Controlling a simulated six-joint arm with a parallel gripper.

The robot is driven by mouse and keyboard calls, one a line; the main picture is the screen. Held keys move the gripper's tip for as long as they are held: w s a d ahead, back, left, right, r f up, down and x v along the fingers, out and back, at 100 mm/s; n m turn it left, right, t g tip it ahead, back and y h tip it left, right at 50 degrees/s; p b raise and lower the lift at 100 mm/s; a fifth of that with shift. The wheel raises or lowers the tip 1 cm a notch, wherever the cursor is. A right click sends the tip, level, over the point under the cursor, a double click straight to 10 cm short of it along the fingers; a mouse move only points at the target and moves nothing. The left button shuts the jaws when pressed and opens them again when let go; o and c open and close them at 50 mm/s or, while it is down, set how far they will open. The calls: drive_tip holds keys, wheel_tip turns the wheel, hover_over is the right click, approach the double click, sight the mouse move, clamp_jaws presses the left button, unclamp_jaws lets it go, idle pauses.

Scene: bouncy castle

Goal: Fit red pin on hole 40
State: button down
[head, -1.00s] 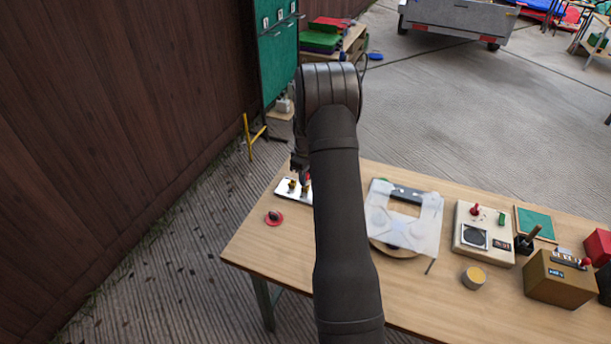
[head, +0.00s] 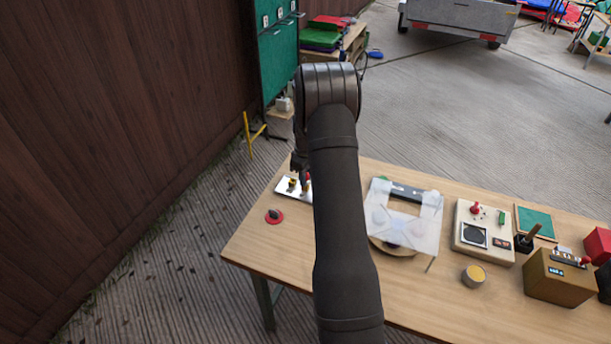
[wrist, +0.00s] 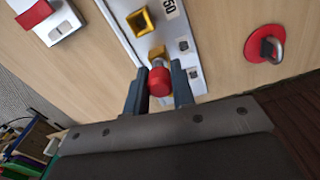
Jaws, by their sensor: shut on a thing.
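In the wrist view my gripper (wrist: 160,90) is shut on the red pin (wrist: 160,82), whose rounded red end faces the camera. The pin is over or at a pale metal plate (wrist: 187,62). A yellow square piece (wrist: 140,21) is on the plate, and another yellow piece (wrist: 157,52) shows just beyond the pin. A label on the plate reads 50; I cannot read a 40. Whether the pin's far end is in a hole is hidden. In the head view the plate (head: 283,188) shows partly behind my arm, beside my gripper (head: 299,172).
A red disc with a dark metal loop (wrist: 264,44) lies beside the plate. On the wooden table (head: 300,240), a translucent white frame (head: 425,230), a control box (head: 484,230) and a brass-coloured box (head: 555,280) stand to the right. The table's front left is clear.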

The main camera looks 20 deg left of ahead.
drive_tip(key=c, duration=0.7)
unclamp_jaws()
drive_tip(key=shift+o, duration=0.2)
drive_tip(key=shift+r, duration=0.1)
drive_tip(key=shift+r, duration=3.55)
